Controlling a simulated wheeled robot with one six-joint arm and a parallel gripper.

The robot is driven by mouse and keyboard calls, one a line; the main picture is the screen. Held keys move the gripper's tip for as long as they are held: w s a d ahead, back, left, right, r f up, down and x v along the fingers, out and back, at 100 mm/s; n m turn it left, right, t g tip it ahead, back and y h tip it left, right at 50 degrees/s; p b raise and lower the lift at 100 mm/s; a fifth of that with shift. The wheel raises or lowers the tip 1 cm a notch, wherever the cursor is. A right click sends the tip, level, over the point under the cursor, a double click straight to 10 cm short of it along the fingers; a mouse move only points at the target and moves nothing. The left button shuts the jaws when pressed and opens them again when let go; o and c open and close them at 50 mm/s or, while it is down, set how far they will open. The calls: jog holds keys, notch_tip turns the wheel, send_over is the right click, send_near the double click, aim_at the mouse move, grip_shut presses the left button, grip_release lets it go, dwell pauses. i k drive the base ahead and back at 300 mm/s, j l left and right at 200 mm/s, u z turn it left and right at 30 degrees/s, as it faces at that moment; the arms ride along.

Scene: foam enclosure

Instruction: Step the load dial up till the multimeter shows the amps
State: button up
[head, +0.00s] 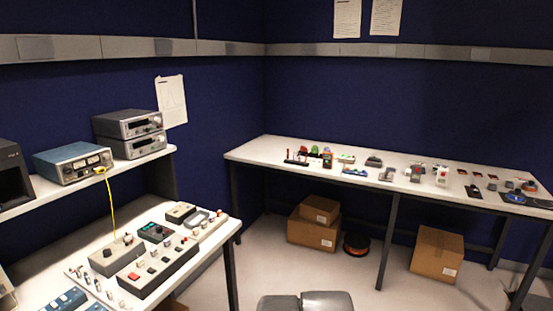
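On the left bench (225,236), a grey box (117,256) has a small dark knob on top, possibly the load dial; its setting is too small to read. Beside it, a dark unit (157,233) has a lit green display, possibly the multimeter; I cannot read its figures. A long grey panel (160,264) with red and dark buttons lies in front of both. A yellow lead (111,202) hangs from the blue instrument (75,163) on the shelf down towards the grey box. My gripper is not in view.
Stacked silver instruments (130,133) stand on the raised shelf. A long white table (400,168) at the back holds several small items. Cardboard boxes (312,232) and an orange-and-black spool (356,244) sit below it. The floor between the benches is mostly clear.

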aim_at(106, 252)
jog(key=l, duration=0.15)
jog(key=k+j, duration=0.2)
jog(key=j, duration=0.2)
jog(key=l+u, duration=0.1)
jog(key=i+j+u, duration=0.1)
jog(key=i+j, duration=0.2)
jog(key=i, duration=0.15)
jog(key=i+j+u, duration=0.15)
jog(key=i, duration=0.3)
jog(key=i+j+u, duration=0.1)
jog(key=i+j, duration=0.2)
jog(key=i, duration=0.15)
